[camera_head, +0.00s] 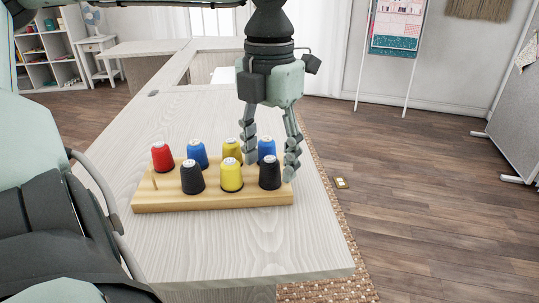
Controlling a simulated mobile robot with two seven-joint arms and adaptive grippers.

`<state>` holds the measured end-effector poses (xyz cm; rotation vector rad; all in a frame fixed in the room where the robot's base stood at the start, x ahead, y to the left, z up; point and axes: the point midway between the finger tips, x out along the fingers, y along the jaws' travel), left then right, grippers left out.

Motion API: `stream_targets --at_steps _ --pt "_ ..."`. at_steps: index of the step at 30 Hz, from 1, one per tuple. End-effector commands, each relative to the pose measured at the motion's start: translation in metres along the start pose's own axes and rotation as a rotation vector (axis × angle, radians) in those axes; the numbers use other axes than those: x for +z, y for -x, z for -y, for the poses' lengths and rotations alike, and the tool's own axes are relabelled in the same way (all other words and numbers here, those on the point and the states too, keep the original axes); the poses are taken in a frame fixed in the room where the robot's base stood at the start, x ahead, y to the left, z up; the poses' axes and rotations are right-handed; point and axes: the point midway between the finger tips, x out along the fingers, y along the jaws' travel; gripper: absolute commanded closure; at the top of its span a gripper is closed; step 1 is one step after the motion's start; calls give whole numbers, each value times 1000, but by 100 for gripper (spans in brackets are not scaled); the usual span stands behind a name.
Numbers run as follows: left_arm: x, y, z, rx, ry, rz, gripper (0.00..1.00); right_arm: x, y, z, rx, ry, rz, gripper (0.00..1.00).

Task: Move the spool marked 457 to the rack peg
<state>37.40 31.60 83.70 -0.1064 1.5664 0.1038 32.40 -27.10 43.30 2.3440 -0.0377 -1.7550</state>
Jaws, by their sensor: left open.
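A wooden rack (210,200) on the pale table holds spools in two rows. The back row has a red spool (162,157), a blue spool (198,154), a yellow one (232,149) and another blue one (266,149). The front row has a bare peg (154,183) at the left, then a black spool (192,178), a yellow spool (231,176) and a black spool (270,173). The marks on top are too small to read. My left gripper (270,167) is open and points down, its fingers appearing either side of the right-end spools. My right gripper is out of view.
The pale wooden table (210,250) is clear in front of and behind the rack. Its right edge lies close to the rack. A small yellowish object (341,183) lies on the floor. Shelves (48,50) stand far back left.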

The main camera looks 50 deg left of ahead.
Motion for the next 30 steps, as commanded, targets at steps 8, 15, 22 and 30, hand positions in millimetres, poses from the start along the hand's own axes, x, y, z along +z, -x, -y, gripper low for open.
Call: stream_targets --at_steps 8,15,22,30 --pt "1 22 0 2 0 4 44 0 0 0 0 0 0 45" --pt "1 74 0 2 2 5 44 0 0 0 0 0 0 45" --pt "0 110 0 2 1 2 44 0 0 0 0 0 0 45" --pt "0 120 0 0 0 0 44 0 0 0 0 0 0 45"
